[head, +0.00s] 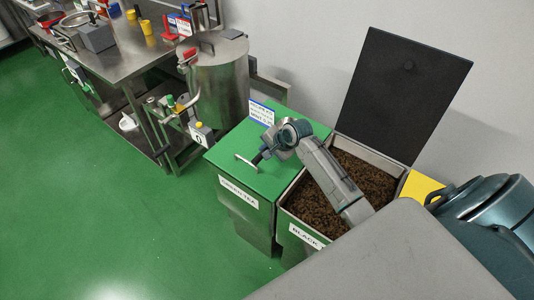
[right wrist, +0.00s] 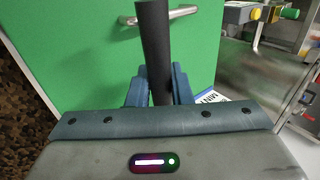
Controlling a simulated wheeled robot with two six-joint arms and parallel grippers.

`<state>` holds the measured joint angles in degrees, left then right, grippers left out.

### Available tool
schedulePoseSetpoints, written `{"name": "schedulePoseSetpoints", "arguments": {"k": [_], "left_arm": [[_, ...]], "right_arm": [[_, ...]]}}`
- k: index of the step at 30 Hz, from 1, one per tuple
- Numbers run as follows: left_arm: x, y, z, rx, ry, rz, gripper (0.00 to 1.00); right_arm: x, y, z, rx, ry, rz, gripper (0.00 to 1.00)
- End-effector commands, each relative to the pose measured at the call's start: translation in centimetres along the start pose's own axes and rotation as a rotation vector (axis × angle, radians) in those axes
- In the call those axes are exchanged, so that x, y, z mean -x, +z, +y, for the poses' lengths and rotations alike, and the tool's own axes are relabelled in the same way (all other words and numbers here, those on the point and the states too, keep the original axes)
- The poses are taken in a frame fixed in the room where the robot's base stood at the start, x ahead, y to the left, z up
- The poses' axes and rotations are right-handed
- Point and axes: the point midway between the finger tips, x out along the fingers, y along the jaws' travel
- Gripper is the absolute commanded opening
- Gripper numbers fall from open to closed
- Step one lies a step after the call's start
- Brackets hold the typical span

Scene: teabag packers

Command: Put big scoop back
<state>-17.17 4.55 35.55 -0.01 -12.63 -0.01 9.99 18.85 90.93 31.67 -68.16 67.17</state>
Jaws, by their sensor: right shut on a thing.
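My right gripper (head: 268,148) hangs over the closed green lid (head: 225,149) of the green tea bin. It is shut on a dark round handle (right wrist: 158,55), which I take for the big scoop's. In the right wrist view the handle stands between the blue fingers, against the green lid. The scoop's bowl cannot be made out in either view. My left gripper is not in view.
The black tea bin (head: 297,198) is open and full of dark leaves, its dark lid (head: 402,92) raised behind. The green lid has a metal handle (right wrist: 165,15). A steel drum (head: 219,80) and steel table (head: 125,58) stand left. Green floor at left is clear.

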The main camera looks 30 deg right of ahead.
Motion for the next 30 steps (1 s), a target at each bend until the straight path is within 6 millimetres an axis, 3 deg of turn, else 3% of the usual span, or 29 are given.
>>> {"name": "schedulePoseSetpoints", "arguments": {"k": [10,24,25,27,28,30], "left_arm": [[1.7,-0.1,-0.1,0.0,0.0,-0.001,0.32],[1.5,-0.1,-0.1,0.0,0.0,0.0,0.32],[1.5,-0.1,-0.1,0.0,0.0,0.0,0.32],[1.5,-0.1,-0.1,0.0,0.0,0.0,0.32],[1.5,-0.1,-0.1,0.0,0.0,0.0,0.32],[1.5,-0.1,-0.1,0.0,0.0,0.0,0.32]], "right_arm": [[-2.8,-0.1,1.7,-0.001,0.001,0.0,0.0],[-3.5,-0.1,2.3,0.001,0.0,0.001,0.0],[-3.5,-0.1,2.3,0.001,0.0,0.001,0.21],[-3.5,-0.1,2.3,0.001,0.0,0.001,0.35],[-3.5,-0.1,2.3,0.001,0.0,0.001,0.41],[-3.5,-0.1,2.3,0.001,0.0,0.001,0.41]]}}
